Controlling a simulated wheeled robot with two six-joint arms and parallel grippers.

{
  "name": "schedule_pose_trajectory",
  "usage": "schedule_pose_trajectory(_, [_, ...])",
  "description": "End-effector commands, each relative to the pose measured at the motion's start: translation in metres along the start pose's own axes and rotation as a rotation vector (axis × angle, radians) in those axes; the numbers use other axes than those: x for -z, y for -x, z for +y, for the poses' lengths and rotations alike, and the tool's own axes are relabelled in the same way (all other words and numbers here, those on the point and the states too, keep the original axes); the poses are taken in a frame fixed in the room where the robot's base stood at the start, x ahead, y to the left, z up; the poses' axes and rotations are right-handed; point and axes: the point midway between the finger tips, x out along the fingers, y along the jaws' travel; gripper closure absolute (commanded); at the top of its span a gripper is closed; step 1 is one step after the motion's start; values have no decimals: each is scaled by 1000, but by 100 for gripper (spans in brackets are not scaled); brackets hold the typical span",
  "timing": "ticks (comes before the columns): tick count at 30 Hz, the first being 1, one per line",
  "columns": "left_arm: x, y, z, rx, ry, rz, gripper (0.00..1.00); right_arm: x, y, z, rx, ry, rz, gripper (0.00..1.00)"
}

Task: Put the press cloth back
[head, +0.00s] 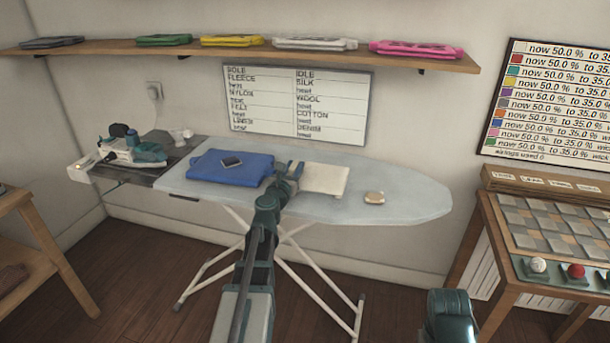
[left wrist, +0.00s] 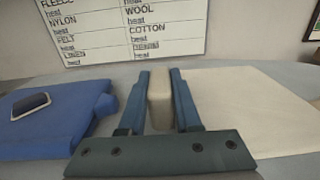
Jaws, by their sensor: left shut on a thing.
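The cream press cloth (head: 325,179) is on the ironing board (head: 405,190), right of a folded blue garment (head: 225,170). It also shows at the right of the left wrist view (left wrist: 250,105). My left gripper (head: 289,170) is at the cloth's left edge, between it and the blue garment. In the left wrist view its fingers (left wrist: 160,100) are shut on a cream block-like piece, which looks like the cloth's grip. I cannot tell whether the cloth touches the board. My right gripper is out of view; only part of my right arm shows.
A dark patch (head: 231,161) lies on the blue garment. An iron (head: 135,150) stands at the left end. A shelf (head: 110,49) above holds several folded coloured pieces. A table (head: 490,235) stands at right.

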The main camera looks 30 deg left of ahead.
Motion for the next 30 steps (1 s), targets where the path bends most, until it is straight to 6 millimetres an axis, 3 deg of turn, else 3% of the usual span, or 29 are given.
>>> schedule_pose_trajectory(3, [2,-13,4,-3,0,0,100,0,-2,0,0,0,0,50])
schedule_pose_trajectory(10, [6,-12,4,-4,0,0,100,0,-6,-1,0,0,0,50])
schedule_pose_trajectory(19, [38,-11,7,-10,0,0,100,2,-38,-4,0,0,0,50])
schedule_pose_trajectory(30, [39,-11,8,-10,0,0,100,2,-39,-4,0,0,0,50])
